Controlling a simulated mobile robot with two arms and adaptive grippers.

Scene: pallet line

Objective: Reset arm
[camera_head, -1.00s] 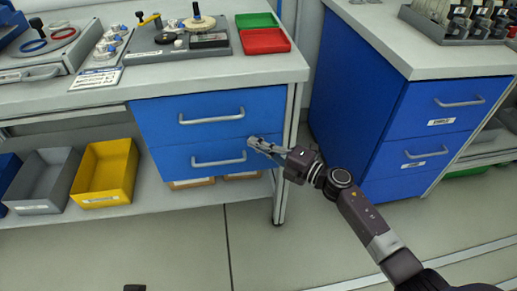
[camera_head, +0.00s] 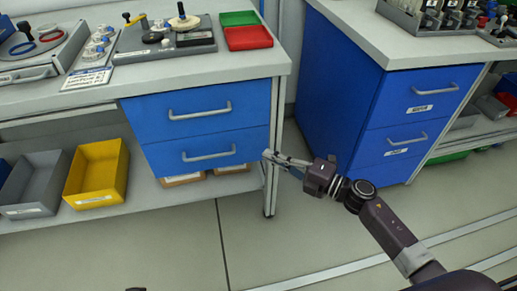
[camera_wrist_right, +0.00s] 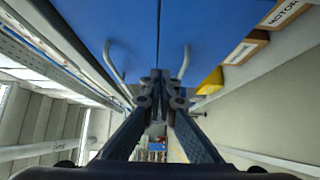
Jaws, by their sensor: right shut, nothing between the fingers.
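My right gripper (camera_head: 274,157) is shut and empty. In the head view it is in front of the right front leg of the left workbench, to the right of the lower blue drawer (camera_head: 210,158). Its fingers point left, and a gap shows between their tips and the drawer handle. In the right wrist view the closed fingers (camera_wrist_right: 157,82) are in the middle, with the blue drawer fronts (camera_wrist_right: 200,30) and two handles beyond them. Both drawers of this bench look closed. My left gripper is not in view.
The left workbench (camera_head: 200,82) carries a green tray (camera_head: 240,18), a red tray (camera_head: 248,38) and fixtures. A yellow bin (camera_head: 97,175) and a grey bin (camera_head: 35,185) stand on its lower shelf. A blue drawer cabinet (camera_head: 345,90) stands to the right. The floor (camera_head: 290,240) in front is clear.

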